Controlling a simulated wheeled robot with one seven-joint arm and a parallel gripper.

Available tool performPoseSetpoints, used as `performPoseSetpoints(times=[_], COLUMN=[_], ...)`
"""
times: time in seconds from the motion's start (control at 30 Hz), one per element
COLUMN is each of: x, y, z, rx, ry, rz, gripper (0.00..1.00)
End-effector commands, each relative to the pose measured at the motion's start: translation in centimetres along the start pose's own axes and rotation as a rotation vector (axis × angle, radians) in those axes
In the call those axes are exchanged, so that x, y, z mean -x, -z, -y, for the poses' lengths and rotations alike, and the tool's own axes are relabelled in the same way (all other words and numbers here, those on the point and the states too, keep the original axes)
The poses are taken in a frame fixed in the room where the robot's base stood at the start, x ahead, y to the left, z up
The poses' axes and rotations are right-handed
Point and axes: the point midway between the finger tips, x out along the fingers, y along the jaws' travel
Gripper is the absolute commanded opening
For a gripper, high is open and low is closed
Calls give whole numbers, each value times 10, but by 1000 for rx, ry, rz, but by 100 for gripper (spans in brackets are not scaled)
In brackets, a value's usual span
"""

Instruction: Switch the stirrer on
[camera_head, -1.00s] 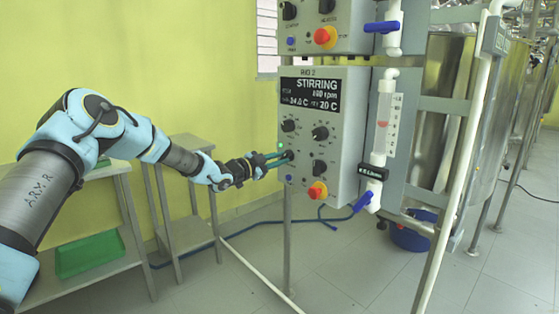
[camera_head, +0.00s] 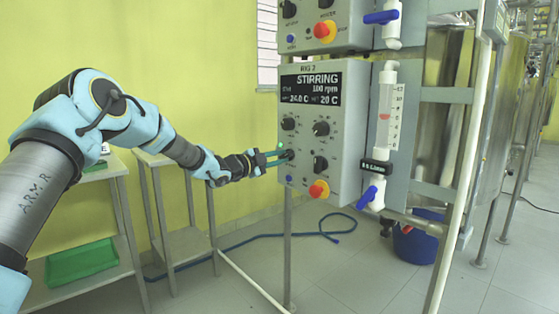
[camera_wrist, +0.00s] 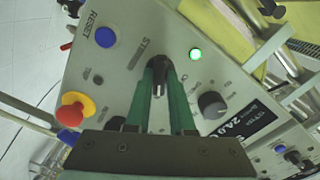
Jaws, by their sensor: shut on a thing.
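The RIG 2 control box (camera_head: 337,140) stands right of centre in the head view. Its display (camera_head: 312,91) reads STIRRING, 100 rpm, 24.0 C, set 20 C. My gripper (camera_head: 287,156) is at the lower left of its front panel. In the wrist view my gripper's green fingers (camera_wrist: 160,85) are shut on a black knob (camera_wrist: 159,90) beside a label starting "STI". A green lamp (camera_wrist: 195,55) is lit next to it. A blue RESET button (camera_wrist: 106,37), a red and yellow emergency stop (camera_wrist: 74,110) and another black knob (camera_wrist: 212,104) are around it.
A second control box (camera_head: 325,22) is above. A flow tube with blue valves (camera_head: 372,195) stands just right of the box. Metal tanks and pipes fill the right. A side table with a green tray (camera_head: 80,260) is at left. A blue hose (camera_head: 290,237) lies on the floor.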

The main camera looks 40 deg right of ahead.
Motion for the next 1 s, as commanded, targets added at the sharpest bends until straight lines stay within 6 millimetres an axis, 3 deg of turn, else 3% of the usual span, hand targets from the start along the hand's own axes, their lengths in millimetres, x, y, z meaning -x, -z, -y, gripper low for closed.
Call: performPoseSetpoints(times=[0.03,0.27,0.57,0.77,1.0], x=[0,0,3,29,77], y=[-1,-1,-1,-2,-2], z=[0,0,0,0,0], rx=[-1,0,0,0,-1], ry=[-1,-1,0,-1,-1], rz=[3,2,1,3,4], gripper=[25,50,51,51,51])
